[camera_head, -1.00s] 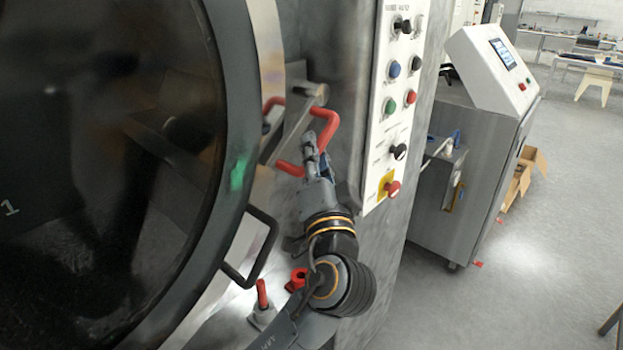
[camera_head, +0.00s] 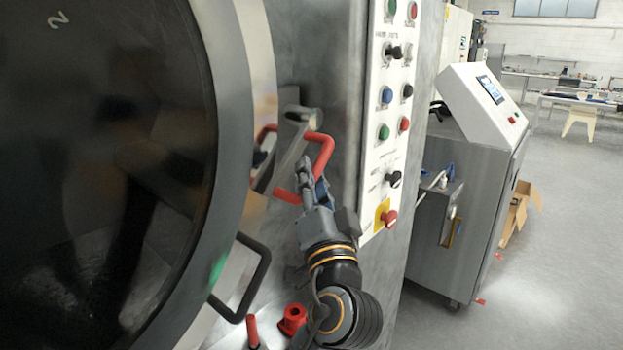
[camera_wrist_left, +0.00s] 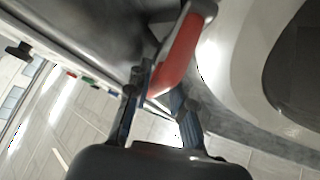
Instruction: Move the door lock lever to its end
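The door lock lever is a grey metal arm (camera_head: 290,150) with a red looped handle (camera_head: 322,152), beside the rim of the round door (camera_head: 232,120). My left gripper (camera_head: 311,180) is at the lower part of the red handle in the head view. In the left wrist view the red handle (camera_wrist_left: 180,52) runs down between the two fingers of my left gripper (camera_wrist_left: 160,88). The fingertips look close against both sides of it, so the gripper appears shut on it. The contact itself is partly hidden. My right gripper is not in view.
A black door handle (camera_head: 262,275) sticks out below the lever. Red fittings (camera_head: 292,318) stand near my left arm. A control panel (camera_head: 372,160) with buttons and knobs is close on the right. A steel cabinet with a screen (camera_head: 487,95) stands farther right, with open floor beyond.

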